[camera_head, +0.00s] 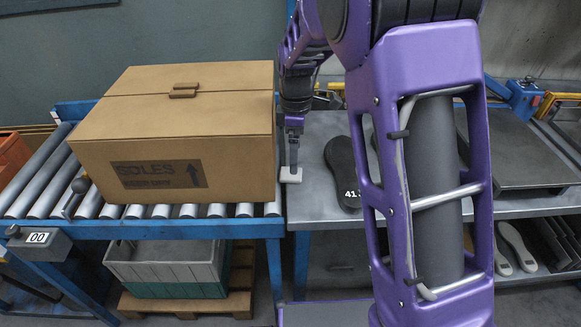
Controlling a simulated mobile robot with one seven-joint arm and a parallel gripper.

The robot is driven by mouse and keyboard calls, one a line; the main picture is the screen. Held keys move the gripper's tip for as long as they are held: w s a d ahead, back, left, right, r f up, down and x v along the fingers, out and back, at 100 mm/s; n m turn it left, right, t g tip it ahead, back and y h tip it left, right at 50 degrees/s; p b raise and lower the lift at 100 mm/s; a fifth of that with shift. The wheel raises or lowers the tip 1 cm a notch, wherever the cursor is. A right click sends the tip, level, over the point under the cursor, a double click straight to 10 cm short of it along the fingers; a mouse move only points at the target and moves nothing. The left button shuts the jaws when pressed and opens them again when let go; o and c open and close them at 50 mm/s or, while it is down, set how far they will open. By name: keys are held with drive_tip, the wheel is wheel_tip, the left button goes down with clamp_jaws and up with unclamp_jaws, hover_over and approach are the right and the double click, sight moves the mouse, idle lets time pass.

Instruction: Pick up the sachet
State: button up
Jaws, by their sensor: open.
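A small white sachet (291,176) lies at the left edge of the grey metal table, close beside the cardboard box. My gripper (293,163) points straight down right at the sachet. Its fingers are open. They are seen edge-on and small, so I cannot tell whether they straddle the sachet or touch it. My own purple arm fills the middle of the view and hides part of the table.
A large closed carton marked SOLES (180,170) stands on the roller conveyor (215,211), immediately left of my gripper. A dark sole marked 41 (342,165) lies right of the sachet. A grey crate (165,265) sits below the conveyor.

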drive_tip(key=f, duration=0.4)
drive_tip(key=f+b, duration=0.1)
drive_tip(key=f, duration=0.1)
drive_tip(key=shift+w+d+f, duration=0.1)
drive_tip(key=shift+w+f, duration=0.1)
drive_tip(key=shift+w, duration=0.15)
drive_tip(key=shift+c, duration=0.3)
drive_tip(key=c, duration=1.3)
drive_tip(key=shift+r, duration=0.15)
drive_tip(key=shift+c, duration=0.2)
